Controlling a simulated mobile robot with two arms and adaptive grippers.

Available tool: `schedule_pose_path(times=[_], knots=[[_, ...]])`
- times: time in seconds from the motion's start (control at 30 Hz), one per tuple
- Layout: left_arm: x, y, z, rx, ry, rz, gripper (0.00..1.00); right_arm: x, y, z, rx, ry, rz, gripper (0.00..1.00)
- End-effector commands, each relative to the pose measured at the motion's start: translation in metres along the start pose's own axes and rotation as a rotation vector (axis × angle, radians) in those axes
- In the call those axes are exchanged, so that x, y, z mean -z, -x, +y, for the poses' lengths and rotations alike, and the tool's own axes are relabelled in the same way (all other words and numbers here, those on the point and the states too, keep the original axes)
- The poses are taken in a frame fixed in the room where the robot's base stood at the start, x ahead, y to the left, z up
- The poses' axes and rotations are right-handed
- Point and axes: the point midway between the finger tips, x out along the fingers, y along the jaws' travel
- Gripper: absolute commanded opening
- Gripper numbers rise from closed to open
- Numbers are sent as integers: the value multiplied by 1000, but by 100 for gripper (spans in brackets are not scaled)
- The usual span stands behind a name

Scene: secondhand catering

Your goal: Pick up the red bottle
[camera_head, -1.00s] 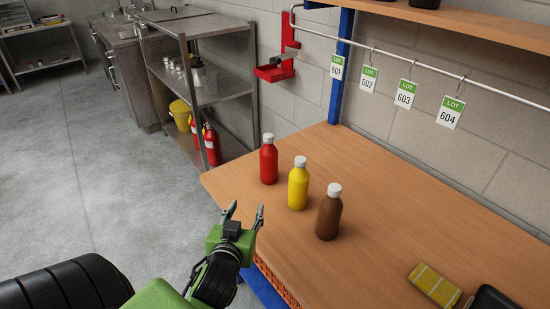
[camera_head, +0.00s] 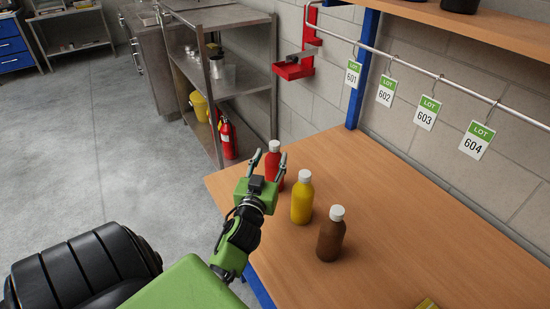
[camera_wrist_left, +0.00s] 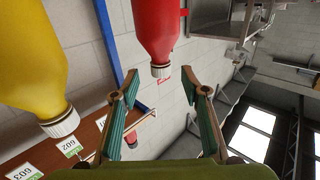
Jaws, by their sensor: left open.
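The red bottle (camera_head: 275,160) with a white cap stands upright on the wooden table, partly hidden behind my left gripper in the head view. My left gripper (camera_head: 268,160) is open, its two fingers pointing toward the bottle. In the left wrist view, the red bottle (camera_wrist_left: 157,30) hangs upside down in the picture, ahead of the gap between the open fingers (camera_wrist_left: 160,115). I cannot tell whether a finger touches it. A yellow bottle (camera_head: 301,201) stands just to its right and also shows in the wrist view (camera_wrist_left: 35,60). My right gripper is not in view.
A brown bottle (camera_head: 330,236) stands nearer on the table (camera_head: 400,225), in a row with the others. Lot tags (camera_head: 427,112) hang from a rail along the wall. A red holder (camera_head: 295,68) is on the wall. The table's right part is mostly clear.

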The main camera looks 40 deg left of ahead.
Motion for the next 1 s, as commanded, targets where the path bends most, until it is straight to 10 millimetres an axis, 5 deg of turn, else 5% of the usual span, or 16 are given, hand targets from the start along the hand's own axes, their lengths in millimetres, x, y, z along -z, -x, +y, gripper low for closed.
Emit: schedule_pose_path(times=[0.23,0.53,0.83,0.87,1.0], knots=[[-1,-17,0,1,-1,-1,42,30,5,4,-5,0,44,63],[-6,-53,-1,0,0,0,42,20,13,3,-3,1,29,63],[-7,-58,-1,0,1,-1,42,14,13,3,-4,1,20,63],[-7,-58,-1,0,1,-1,39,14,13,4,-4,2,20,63],[-7,-58,-1,0,1,-1,3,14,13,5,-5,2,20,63]])
